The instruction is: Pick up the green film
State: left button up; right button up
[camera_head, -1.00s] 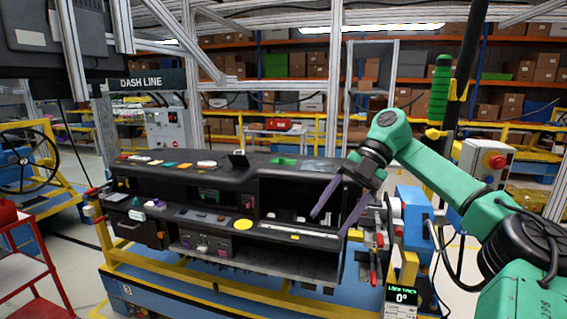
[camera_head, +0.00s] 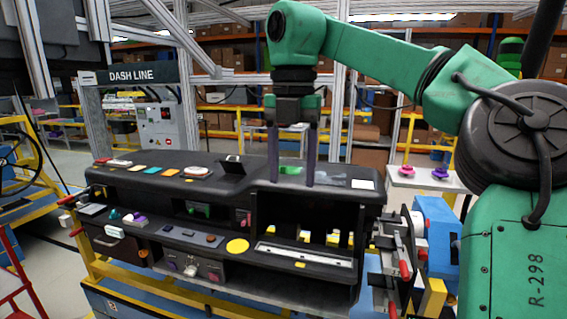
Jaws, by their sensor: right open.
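The green film (camera_head: 290,170) is a small flat green piece lying on the black top of the dashboard module (camera_head: 225,172), right of the middle. My right gripper (camera_head: 292,190) points straight down with its two long purple-grey fingers apart. In the head view the green film shows between the fingers, and the left fingertip reaches lower in the picture, over the front edge of the top. I cannot tell whether the fingers touch the dashboard. Nothing is held. My left gripper is out of view.
A raised black flap (camera_head: 232,166) stands left of the green film. A white piece (camera_head: 362,184) lies to its right. Several small coloured pieces lie along the left of the top. A small table (camera_head: 425,180) with pink and purple objects stands at the right.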

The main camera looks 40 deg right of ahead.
aim_at(285, 169)
jog(key=i+l, duration=1.15)
jog(key=l, duration=0.15)
